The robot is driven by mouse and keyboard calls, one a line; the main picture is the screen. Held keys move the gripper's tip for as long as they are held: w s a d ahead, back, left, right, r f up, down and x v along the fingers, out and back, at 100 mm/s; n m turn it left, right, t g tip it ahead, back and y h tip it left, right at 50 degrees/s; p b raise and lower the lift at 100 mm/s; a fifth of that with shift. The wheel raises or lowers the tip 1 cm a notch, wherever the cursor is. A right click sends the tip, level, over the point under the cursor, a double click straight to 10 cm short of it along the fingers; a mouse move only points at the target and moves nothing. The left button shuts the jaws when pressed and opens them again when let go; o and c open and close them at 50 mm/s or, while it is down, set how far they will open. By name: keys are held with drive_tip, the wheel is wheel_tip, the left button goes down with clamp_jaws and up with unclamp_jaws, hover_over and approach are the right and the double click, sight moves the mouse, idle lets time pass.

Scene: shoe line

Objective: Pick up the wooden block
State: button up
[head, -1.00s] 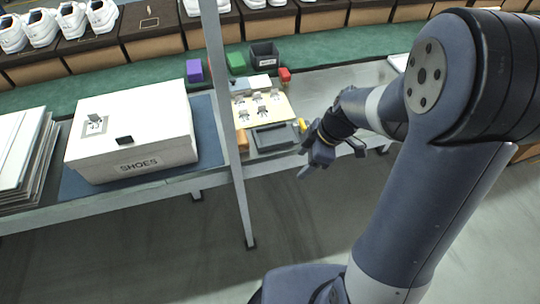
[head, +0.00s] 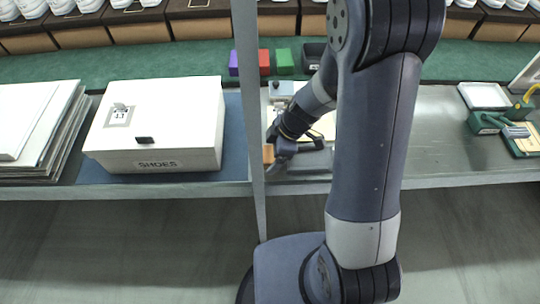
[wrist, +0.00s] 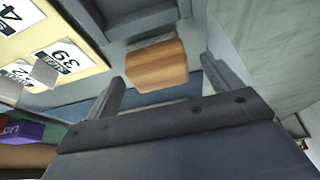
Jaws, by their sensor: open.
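The wooden block (wrist: 156,66) is light brown and lies beside a dark grey tray (wrist: 140,20) in the wrist view. In the head view only a small part of the block (head: 268,154) shows, just left of my gripper (head: 279,150). My gripper (wrist: 162,72) is open, with one finger to the left of the block and the other to its right. Gaps show on both sides of the block in the wrist view. I cannot tell how far down the fingers reach around it.
A thin metal post (head: 249,110) stands close to my gripper's left. A white shoe box (head: 160,125) sits beyond it. A pale board with numbered cards (wrist: 85,75) is by the block. Purple (head: 233,62), red (head: 264,62) and green (head: 285,62) blocks stand behind.

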sight(270, 153)
drive_tip(key=shift+x, duration=0.85)
drive_tip(key=c, duration=1.1)
wheel_tip(270, 153, up, 10)
drive_tip(key=shift+r, duration=0.1)
drive_tip(key=shift+w, duration=0.1)
